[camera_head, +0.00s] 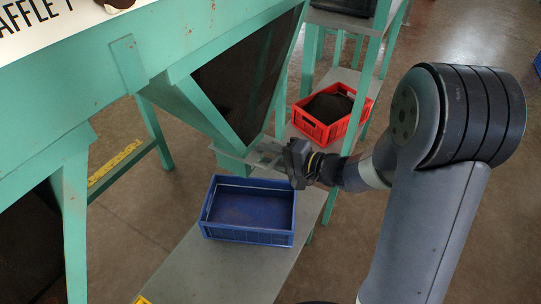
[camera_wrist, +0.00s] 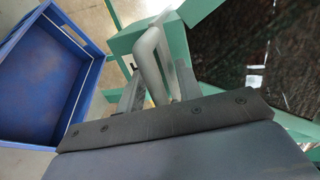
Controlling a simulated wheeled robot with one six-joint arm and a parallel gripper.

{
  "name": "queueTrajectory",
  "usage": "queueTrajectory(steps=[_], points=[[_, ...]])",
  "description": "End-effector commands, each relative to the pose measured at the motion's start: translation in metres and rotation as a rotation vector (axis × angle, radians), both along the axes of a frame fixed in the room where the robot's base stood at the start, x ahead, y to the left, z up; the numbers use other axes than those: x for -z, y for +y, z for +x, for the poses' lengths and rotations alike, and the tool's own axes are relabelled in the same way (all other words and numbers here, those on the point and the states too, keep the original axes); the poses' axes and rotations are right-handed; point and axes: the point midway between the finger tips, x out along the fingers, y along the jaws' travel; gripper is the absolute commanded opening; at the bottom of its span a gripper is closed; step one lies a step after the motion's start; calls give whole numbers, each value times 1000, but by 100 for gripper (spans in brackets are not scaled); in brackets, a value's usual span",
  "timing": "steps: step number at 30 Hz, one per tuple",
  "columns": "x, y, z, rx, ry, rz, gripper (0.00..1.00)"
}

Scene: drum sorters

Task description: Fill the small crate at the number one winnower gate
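A blue crate (camera_head: 248,235) stands on the grey shelf under the hopper's spout, upright. Its bare blue floor shows and it looks empty. It also shows at the left of the wrist view (camera_wrist: 75,114). The teal winnower hopper (camera_head: 180,97) tapers down to a grey gate (camera_head: 232,160) just behind the crate. My gripper (camera_head: 284,153) is at the gate, above the crate's back right corner. In the wrist view a grey looped handle (camera_wrist: 150,52) stands between the two fingers (camera_wrist: 158,88), which look apart. Contact with the handle is unclear.
A red crate (camera_head: 318,131) holding dark material stands farther back on the shelf. Teal legs (camera_head: 366,85) stand close by on the right. A grey shelf (camera_head: 215,275) has bare room in front of the blue crate. A sign (camera_head: 45,20) hangs top left.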

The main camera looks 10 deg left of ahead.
Motion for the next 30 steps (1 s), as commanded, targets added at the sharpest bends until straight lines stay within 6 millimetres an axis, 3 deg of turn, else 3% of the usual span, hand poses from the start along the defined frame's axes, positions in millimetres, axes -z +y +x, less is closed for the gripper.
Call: queueTrajectory(steps=[2, 14, 25, 30], points=[[0, 0, 0, 0, 0, 0, 33], [1, -1, -1, 0, 2, -2, 0], [3, -2, -2, 1, 7, -8, 0], [1, -19, -8, 3, 13, -12, 0]])
